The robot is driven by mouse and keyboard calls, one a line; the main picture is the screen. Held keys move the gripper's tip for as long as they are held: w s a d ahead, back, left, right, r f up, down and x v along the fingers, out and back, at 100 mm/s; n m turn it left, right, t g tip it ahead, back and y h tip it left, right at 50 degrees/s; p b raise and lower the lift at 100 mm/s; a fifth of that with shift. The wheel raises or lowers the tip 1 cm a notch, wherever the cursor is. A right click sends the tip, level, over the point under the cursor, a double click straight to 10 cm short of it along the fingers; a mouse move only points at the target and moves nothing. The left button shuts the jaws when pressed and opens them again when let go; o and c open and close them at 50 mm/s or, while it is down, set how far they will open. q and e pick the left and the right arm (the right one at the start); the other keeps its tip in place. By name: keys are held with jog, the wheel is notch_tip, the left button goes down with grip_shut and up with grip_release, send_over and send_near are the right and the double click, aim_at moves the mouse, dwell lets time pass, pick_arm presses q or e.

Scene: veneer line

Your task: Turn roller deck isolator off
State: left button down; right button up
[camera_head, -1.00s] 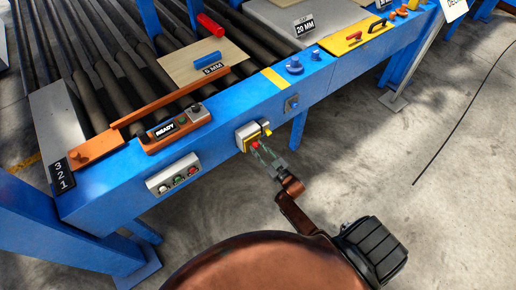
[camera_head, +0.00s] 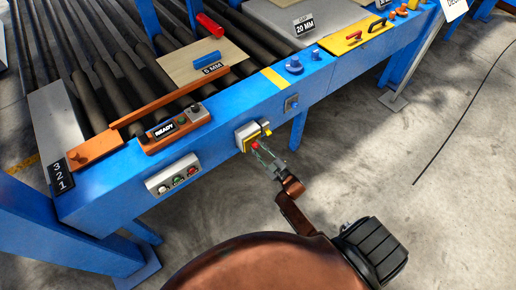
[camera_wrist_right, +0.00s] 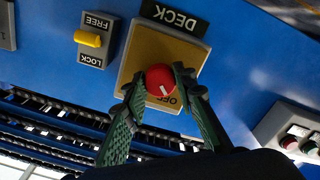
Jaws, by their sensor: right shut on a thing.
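The deck isolator is a red round knob (camera_wrist_right: 160,81) with a white mark, on a yellow plate (camera_wrist_right: 143,50) under a DECK label; the word OFF shows partly beside the knob. In the head view the yellow isolator box (camera_head: 243,137) sits on the front of the blue beam. My right gripper (camera_wrist_right: 157,88) has its two green fingers on either side of the knob, shut on it; it also shows in the head view (camera_head: 259,150). Part of the plate's lettering is hidden by the fingers and knob. My left gripper is not in view.
A yellow FREE/LOCK switch (camera_wrist_right: 88,39) is close beside the isolator. A push-button box (camera_head: 173,175) sits further left on the beam. A READY panel (camera_head: 174,128) is above. Open concrete floor (camera_head: 350,150) lies to the right.

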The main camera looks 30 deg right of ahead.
jog(key=o, duration=1.2)
jog(key=shift+c, duration=0.2)
jog(key=s, duration=1.2)
jog(key=shift+d, duration=0.4)
jog(key=s+a+f+m+g+h, duration=0.1)
jog(key=s+f+g, duration=0.2)
jog(key=s+f, duration=0.55)
jog(key=s+f+m+g, duration=0.2)
jog(key=s+f+g, duration=0.15)
jog(key=f, duration=0.95)
jog(key=s+a+f+m+g+h, duration=0.1)
jog(key=s+f+g, duration=0.2)
jog(key=s+f, duration=0.6)
jog(key=s+a+f+m+g, duration=0.1)
jog(key=s+f+g, duration=0.3)
jog(key=s, duration=1)
jog(key=s+a+f+m+g, duration=0.1)
jog(key=s+f+g, duration=0.3)
jog(key=s+f, duration=0.6)
jog(key=s+a, duration=0.1)
jog(key=s, duration=0.3)
jog(key=shift+f+y+p, duration=0.2)
jog(key=shift+y+p, duration=0.1)
